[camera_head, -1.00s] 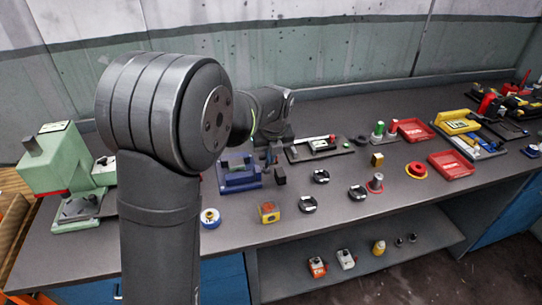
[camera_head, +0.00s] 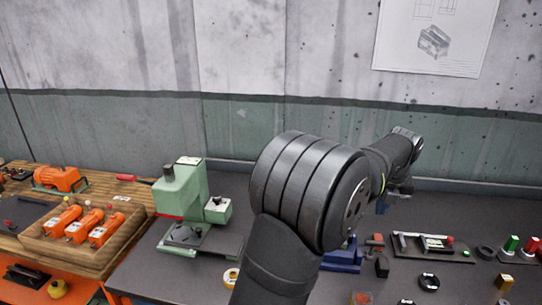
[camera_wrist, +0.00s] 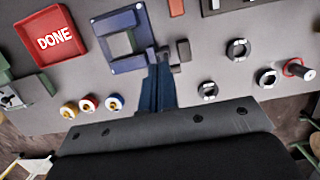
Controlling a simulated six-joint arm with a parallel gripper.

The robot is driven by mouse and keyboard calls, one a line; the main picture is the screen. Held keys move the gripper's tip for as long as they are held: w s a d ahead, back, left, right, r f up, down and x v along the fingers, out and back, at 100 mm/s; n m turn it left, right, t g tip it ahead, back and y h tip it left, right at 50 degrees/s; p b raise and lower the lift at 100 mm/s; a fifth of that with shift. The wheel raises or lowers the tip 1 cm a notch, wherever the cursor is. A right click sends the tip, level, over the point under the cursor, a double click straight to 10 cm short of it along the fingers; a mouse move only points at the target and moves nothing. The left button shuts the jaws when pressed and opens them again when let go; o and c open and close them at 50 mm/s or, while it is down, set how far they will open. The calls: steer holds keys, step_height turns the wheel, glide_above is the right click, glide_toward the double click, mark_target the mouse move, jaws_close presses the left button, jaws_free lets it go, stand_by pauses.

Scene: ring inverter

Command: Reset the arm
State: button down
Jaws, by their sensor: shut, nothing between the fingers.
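My arm (camera_head: 310,190) rises in the middle of the head view and reaches to the back right over the grey bench. My gripper (camera_head: 402,190) is small and partly hidden there. In the wrist view my gripper (camera_wrist: 158,72) shows as two dark blue fingers shut together with nothing between them. The fingertips appear just below and beside a blue square fixture (camera_wrist: 126,65), above the bench top. The same fixture (camera_head: 343,256) is partly hidden by my arm in the head view.
A green press (camera_head: 185,200) stands left of my arm, by a wooden tray (camera_head: 60,246) of orange devices. Dark rings (camera_wrist: 238,49) lie right of the fingers. A red DONE tray (camera_wrist: 52,37) and small coloured rolls (camera_wrist: 90,103) lie left.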

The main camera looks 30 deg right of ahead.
mark_target(376, 242)
steer(key=shift+s+a+f, duration=0.35)
steer(key=shift+f, duration=0.8)
steer(key=shift+s+a+f, duration=0.35)
steer(key=shift+s+f, duration=0.05)
steer(key=shift+f, duration=0.7)
steer(key=shift+s+a+f, duration=0.35)
steer(key=shift+f, duration=0.8)
